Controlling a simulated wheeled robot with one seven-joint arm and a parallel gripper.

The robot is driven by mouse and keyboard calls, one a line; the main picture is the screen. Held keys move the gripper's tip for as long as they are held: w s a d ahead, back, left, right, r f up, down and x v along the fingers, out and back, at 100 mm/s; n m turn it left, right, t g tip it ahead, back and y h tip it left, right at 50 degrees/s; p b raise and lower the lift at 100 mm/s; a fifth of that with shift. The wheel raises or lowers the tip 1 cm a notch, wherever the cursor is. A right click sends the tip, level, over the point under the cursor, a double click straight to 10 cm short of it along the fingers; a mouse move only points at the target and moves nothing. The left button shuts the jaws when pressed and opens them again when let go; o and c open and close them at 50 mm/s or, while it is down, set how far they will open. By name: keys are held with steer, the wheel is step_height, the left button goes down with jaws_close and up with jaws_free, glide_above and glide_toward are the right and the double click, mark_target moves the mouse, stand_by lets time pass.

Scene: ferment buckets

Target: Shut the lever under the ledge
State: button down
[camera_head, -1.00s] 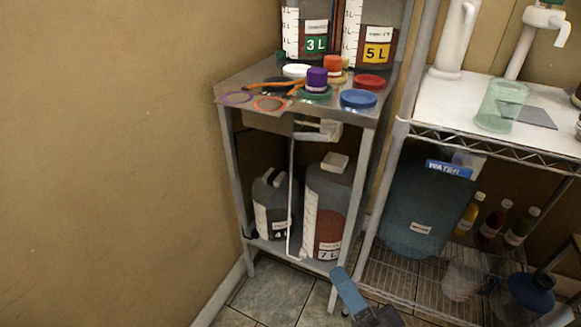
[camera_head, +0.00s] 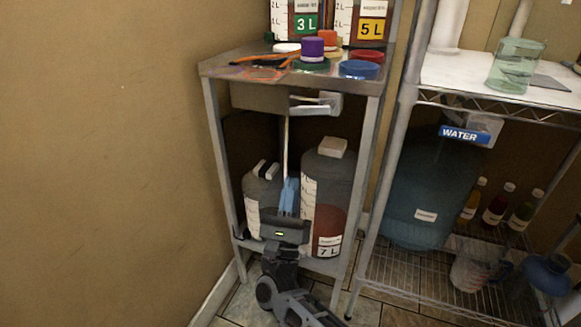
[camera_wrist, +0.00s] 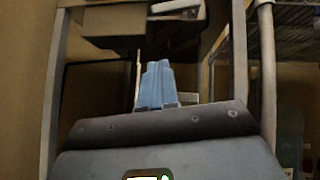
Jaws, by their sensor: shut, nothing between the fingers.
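The ledge (camera_head: 285,61) is the steel top of a narrow stand. My gripper (camera_head: 289,183) points up with blue fingers together and empty, in front of the two lower jugs. The fingertips (camera_wrist: 156,65) are below the lever and apart from it. The gripper hides the rod's lower part.
The 7 L jug (camera_head: 332,185) and a smaller jug (camera_head: 262,190) stand on the lower shelf. Lids and the 3 L and 5 L containers are on the ledge. A wire rack with a water jug (camera_head: 430,200) stands right; a bare wall (camera_head: 100,160) is left.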

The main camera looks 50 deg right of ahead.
mark_target(293, 115)
steer(key=a+r+p+x, duration=0.1)
steer(key=a+r+x, duration=0.1)
steer(key=x, duration=0.9)
steer(key=shift+d+r+p, duration=0.25)
steer(key=shift+p, duration=0.15)
steer(key=shift+b, duration=0.4)
steer(key=m+g+b, duration=0.1)
steer(key=m+g+h+b, duration=0.1)
steer(key=m+b, duration=0.1)
steer(key=m+g+h+b, duration=0.1)
steer(key=g+b, duration=0.1)
steer(key=shift+w+a+r+m, duration=0.15)
steer(key=shift+w+r+m, duration=0.15)
steer(key=shift+w+m, duration=0.1)
steer(key=shift+r+m+g+h+b, duration=0.3)
steer(key=shift+r+m+g+b, duration=0.15)
steer(key=shift+m+g+b, duration=0.2)
